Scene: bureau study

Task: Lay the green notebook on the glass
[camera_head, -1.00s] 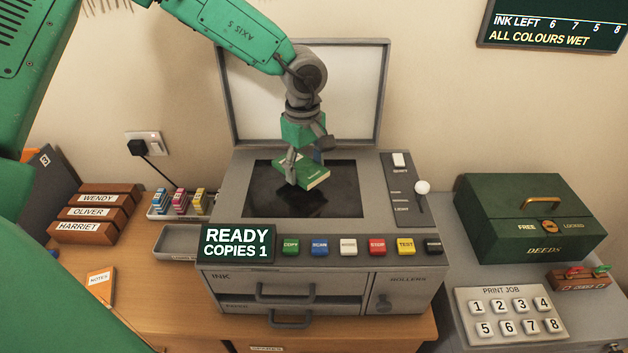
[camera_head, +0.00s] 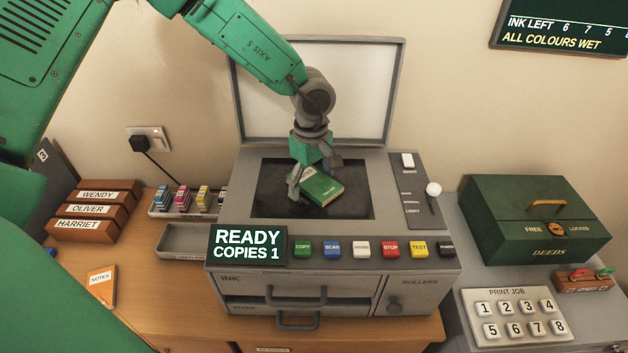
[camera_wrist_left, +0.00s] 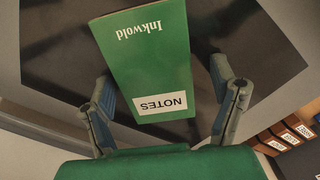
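The green notebook (camera_head: 325,189) lies on the dark glass (camera_head: 268,203) of the copier, near its middle and slightly turned. In the left wrist view the notebook (camera_wrist_left: 148,62) shows its cover with "Inkwold" and a "NOTES" label, with dark glass (camera_wrist_left: 255,55) around it. My right gripper is not in view.
The copier lid (camera_head: 355,85) stands open behind the glass. A row of coloured buttons (camera_head: 361,249) and a display (camera_head: 246,246) line the front. A grey tray (camera_head: 184,241) and ink cartridges (camera_head: 182,198) are on the left. A green deeds box (camera_head: 530,225) is on the right.

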